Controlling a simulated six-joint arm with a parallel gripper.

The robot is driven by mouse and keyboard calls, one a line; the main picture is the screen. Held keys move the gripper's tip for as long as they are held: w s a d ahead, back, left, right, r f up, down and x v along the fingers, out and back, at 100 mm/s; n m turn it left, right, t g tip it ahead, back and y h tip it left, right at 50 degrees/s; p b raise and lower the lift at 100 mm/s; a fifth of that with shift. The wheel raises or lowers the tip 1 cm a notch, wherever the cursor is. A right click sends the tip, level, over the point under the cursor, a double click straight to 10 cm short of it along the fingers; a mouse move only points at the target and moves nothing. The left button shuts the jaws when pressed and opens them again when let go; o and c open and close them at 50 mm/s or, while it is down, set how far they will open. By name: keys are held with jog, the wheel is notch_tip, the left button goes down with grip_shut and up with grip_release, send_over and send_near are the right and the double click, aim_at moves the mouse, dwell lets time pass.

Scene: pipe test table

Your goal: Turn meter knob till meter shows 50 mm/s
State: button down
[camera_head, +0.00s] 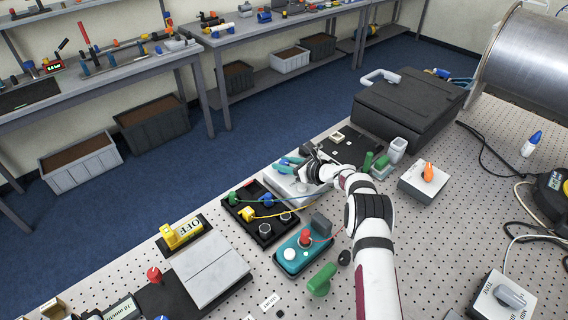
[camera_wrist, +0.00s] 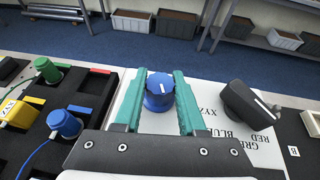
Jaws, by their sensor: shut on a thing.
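A blue knob (camera_wrist: 160,92) with a white pointer line stands on a white panel (camera_wrist: 212,122) in the wrist view. In the head view my gripper (camera_head: 291,164) is over the white box (camera_head: 278,185) at mid table; the arm and fingers hide the knob there. A black selector knob (camera_wrist: 248,104) sits to the right, beside printed words including BLUE, RED and XYZ.
A black unit with green (camera_wrist: 47,70) and blue (camera_wrist: 65,124) plugs and a yellow part (camera_wrist: 16,112) lies left of the fingers. In the head view a teal box (camera_head: 291,257) with a red plug stands nearer. A large black case (camera_head: 408,105) stands behind right.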

jog(key=shift+n+g+y, duration=0.5)
jog(key=shift+n, duration=0.1)
jog(key=shift+r+n+g, duration=0.1)
jog(key=shift+n+g, duration=0.2)
jog(key=shift+c, duration=2.4)
grip_release()
jog(key=v, duration=1.5)
jog(key=shift+d, duration=0.4)
jog(key=shift+s, duration=0.15)
